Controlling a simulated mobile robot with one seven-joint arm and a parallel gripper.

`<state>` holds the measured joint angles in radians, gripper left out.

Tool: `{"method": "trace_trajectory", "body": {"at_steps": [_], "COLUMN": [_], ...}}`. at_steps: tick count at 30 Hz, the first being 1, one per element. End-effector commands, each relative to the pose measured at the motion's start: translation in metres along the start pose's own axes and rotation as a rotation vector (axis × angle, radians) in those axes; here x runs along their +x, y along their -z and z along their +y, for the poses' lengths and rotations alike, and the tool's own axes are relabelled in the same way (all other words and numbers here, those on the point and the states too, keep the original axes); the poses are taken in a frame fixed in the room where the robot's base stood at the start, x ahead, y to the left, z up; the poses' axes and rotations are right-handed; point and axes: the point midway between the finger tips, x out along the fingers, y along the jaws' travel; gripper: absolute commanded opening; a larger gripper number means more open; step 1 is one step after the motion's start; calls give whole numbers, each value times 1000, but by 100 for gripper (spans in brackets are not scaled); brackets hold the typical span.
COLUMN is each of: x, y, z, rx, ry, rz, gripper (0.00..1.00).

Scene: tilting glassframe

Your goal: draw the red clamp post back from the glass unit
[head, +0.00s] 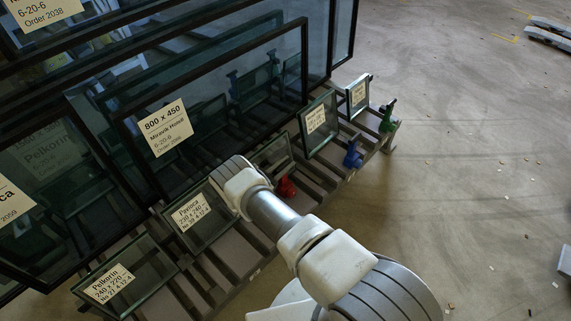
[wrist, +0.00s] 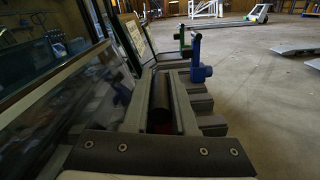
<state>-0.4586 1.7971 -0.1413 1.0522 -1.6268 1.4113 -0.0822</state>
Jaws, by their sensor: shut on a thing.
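The red clamp post (head: 287,186) shows as a small red piece on the slatted rack, just right of my arm's end. A small glass unit (head: 272,154) leans behind it. My gripper (wrist: 160,128) is shut on the red clamp post, which shows only as a dark red patch between the jaws in the wrist view. In the head view, my own arm hides the jaws. A large glass pane (wrist: 55,100) stands close along the left in the wrist view. I cannot tell whether the post touches the glass.
A blue clamp post (head: 352,153) and a green clamp post (head: 387,116) stand farther along the rack (head: 330,176). Labelled small glass units, such as the Pavoca one (head: 203,235), lean near my arm. Large framed panes (head: 225,90) stand behind. The floor on the right is open.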

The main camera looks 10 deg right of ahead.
Motion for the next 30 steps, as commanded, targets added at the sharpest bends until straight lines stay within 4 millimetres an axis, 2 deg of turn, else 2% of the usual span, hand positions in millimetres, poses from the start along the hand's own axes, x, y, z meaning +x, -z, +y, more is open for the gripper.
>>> {"method": "trace_trajectory", "body": {"at_steps": [5, 12, 15, 19, 27, 28, 30], "x": [-2, -2, -2, -1, -1, -1, -1], "y": [-8, -20, -21, -21, -21, -21, -21], "z": [-25, -86, -101, -110, -113, -113, -113], "rx": [-8, -9, -5, -2, -5, -6, -6], "ry": [-3, -2, -1, 0, 5, 5, 5], "rz": [0, 2, 2, 2, 0, -1, 0], "gripper": [0, 0, 0, 0, 0, 30, 43]}}
